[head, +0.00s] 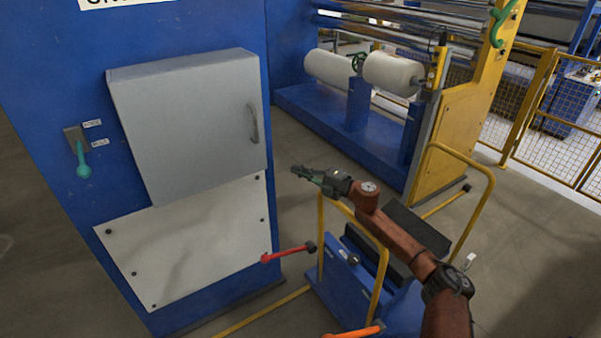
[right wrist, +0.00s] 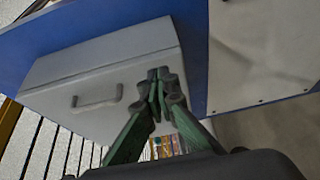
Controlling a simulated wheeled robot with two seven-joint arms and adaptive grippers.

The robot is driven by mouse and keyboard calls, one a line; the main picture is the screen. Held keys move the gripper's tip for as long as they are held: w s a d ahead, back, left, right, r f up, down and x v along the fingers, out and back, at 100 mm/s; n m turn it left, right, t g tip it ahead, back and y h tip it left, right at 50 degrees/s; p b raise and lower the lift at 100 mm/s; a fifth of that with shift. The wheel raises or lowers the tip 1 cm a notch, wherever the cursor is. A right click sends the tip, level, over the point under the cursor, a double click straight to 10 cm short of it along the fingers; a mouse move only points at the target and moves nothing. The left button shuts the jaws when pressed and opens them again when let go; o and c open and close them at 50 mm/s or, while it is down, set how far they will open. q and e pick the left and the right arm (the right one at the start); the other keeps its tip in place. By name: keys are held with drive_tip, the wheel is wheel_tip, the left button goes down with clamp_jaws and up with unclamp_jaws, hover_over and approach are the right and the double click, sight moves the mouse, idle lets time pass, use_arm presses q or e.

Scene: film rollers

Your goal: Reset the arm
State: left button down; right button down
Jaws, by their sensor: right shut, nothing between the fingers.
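My right arm reaches in from the lower right of the head view. Its gripper (head: 304,173) hangs in free air to the right of a grey cabinet door. In the right wrist view the fingertips (right wrist: 159,78) are together, with nothing between them. The grey cabinet (head: 190,125) with a handle sits on a blue machine housing (head: 40,70); it also shows behind the fingers in the right wrist view (right wrist: 60,70). The gripper is apart from it. My left gripper is not in view.
A blue cart (head: 345,285) with a yellow rail (head: 490,190) stands below my right arm. A red lever (head: 285,253) points left near it. White film rolls (head: 392,74) are at the back. A green-handled switch (head: 81,160) is on the housing. Grey floor (head: 300,140) is open beyond the gripper.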

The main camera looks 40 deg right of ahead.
drive_tip(key=shift+s+d, duration=0.15)
drive_tip(key=shift+s, duration=0.45)
